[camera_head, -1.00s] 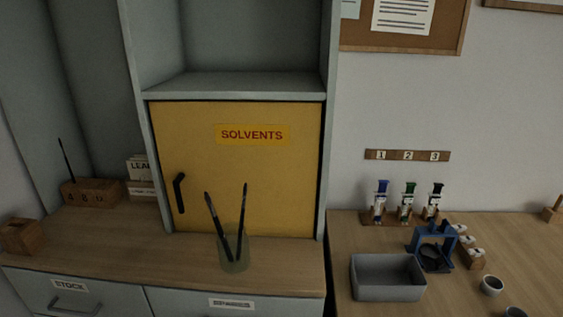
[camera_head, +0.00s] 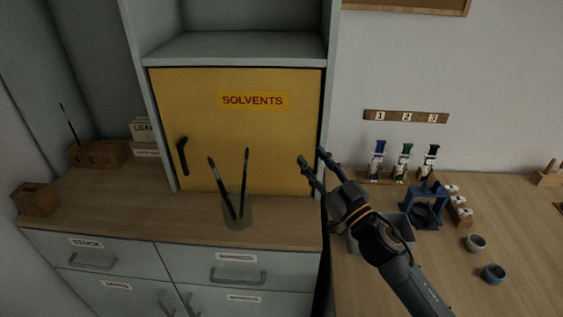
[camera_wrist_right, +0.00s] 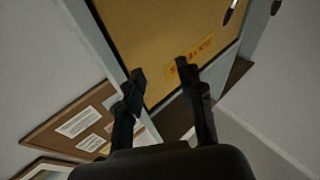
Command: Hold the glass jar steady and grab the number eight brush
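The glass jar (camera_head: 238,213) stands upright on the wooden counter in front of the yellow cabinet door. Two dark brushes lean in it, a left brush (camera_head: 218,178) and a right brush (camera_head: 245,172). I cannot read a number on either one. My right gripper (camera_head: 311,158) is open and empty, to the right of the jar and apart from it, in front of the cabinet's right edge. In the right wrist view my two fingers (camera_wrist_right: 160,74) are spread with nothing between them. My left gripper is not in view.
The yellow solvents cabinet (camera_head: 250,130) stands behind the jar. A wooden block (camera_head: 98,153) holding one brush and a smaller block (camera_head: 36,199) are at left. On the right table are a grey bin (camera_head: 366,243), a blue stand (camera_head: 424,207), syringes (camera_head: 403,162) and small cups (camera_head: 493,273).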

